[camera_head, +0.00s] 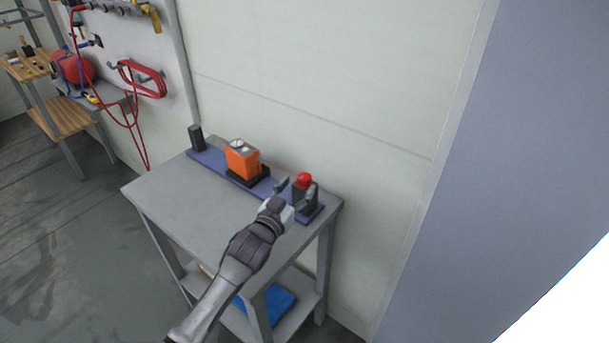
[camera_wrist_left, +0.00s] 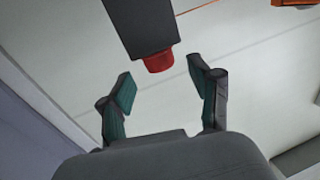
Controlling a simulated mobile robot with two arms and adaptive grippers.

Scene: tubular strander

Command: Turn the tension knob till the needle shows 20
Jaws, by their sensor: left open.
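The red tension knob (camera_head: 304,179) sits on top of a dark block (camera_head: 304,196) at the right end of a blue base plate (camera_head: 209,158) on the grey table. In the left wrist view the red knob (camera_wrist_left: 159,62) lies just beyond and between the open fingertips, with the dark block (camera_wrist_left: 140,25) behind it. My left gripper (camera_head: 296,187) is open and empty beside the knob; its fingers (camera_wrist_left: 159,88) show no contact with it. An orange gauge box (camera_head: 241,161) stands on the plate to the left; its dial (camera_head: 237,143) is too small to read. My right gripper is out of view.
A black post (camera_head: 196,138) stands at the plate's left end. The front of the grey tabletop (camera_head: 178,204) is clear. A blue item (camera_head: 268,303) lies on the lower shelf. A pale wall (camera_head: 330,90) rises behind the table.

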